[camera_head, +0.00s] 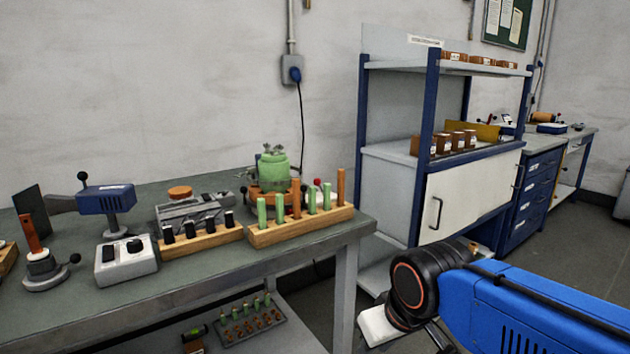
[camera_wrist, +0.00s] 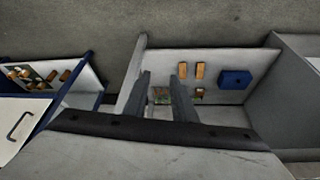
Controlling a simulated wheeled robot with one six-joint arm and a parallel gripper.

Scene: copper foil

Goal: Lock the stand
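A small grey metal stand (camera_head: 46,274) is at the left end of the bench in the head view. It has a round base, an upright orange-brown rod (camera_head: 29,233) and a side lever with a black ball (camera_head: 75,258). I cannot tell whether it is locked. Behind it, a blue tool (camera_head: 105,199) is on its own small mount with a black knob. My gripper (camera_wrist: 164,82) shows two dark fingers apart with nothing between them in the wrist view. It is away from the stand, in front of shelving; the wrist view does not show the stand.
A blue-framed shelf unit (camera_head: 433,135) stands right of the bench. Some bare bench lies along the front edge.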

